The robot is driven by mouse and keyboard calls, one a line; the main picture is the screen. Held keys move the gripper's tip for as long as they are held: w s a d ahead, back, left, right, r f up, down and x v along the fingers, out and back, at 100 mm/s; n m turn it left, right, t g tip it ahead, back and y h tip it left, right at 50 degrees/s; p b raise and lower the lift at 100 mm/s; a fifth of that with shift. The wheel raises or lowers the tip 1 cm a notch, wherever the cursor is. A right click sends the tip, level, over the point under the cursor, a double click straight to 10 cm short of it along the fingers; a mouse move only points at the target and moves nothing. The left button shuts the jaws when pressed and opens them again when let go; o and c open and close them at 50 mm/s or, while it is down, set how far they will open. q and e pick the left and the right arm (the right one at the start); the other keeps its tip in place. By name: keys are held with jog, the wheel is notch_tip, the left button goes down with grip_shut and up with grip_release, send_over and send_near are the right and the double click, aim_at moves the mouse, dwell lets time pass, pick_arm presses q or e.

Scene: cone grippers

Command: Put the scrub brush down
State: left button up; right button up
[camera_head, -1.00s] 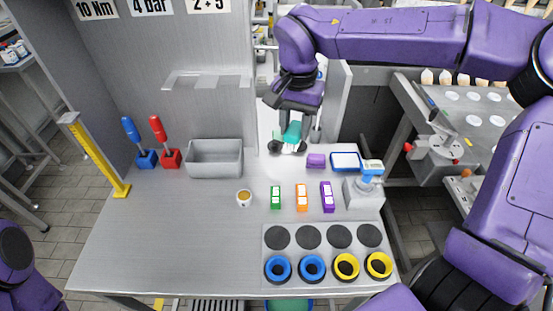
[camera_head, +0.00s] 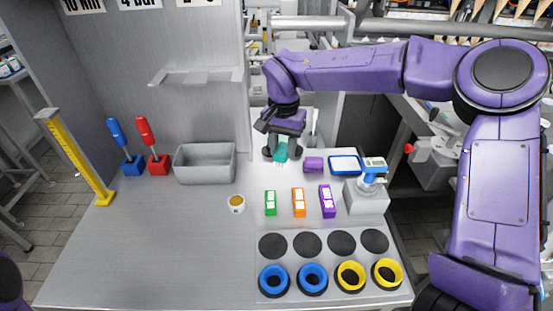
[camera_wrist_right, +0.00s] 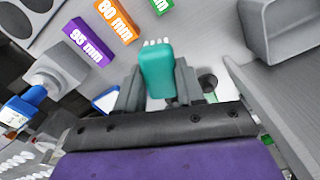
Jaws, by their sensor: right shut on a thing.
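The scrub brush (camera_head: 281,153) has a teal body with pale bristles at its lower end. My right gripper (camera_head: 281,151) is shut on it at the back of the steel table (camera_head: 150,240), right of the grey bin. In the right wrist view the brush (camera_wrist_right: 157,75) sits between the two grey fingers, bristles pointing away from the palm. Whether the bristles touch the table cannot be told. My left gripper is not in view; only a bit of my left arm shows at the lower left edge.
A purple block (camera_head: 313,165) and a blue-rimmed tray (camera_head: 345,164) lie right of the brush. The grey bin (camera_head: 205,164) stands to its left. Green, orange and purple labelled blocks (camera_head: 299,202) and a small cup (camera_head: 236,204) stand in front. The table's left front is clear.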

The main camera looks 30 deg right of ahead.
jog(key=w+f, duration=0.2)
jog(key=w+d+f+p, duration=0.1)
jog(key=w+f, duration=0.1)
jog(key=w+d+f+p, duration=0.1)
jog(key=w+f, duration=0.1)
jog(key=w, duration=0.1)
jog(key=shift+f, duration=0.3)
jog(key=f, duration=0.2)
jog(key=shift+w+f, duration=0.2)
jog(key=shift+f, duration=0.65)
jog(key=shift+f, duration=0.15)
jog(key=o, duration=0.9)
jog(key=shift+o, duration=0.2)
notch_tip(320, 180, up, 12)
jog(key=b, duration=0.1)
jog(key=shift+r, duration=0.2)
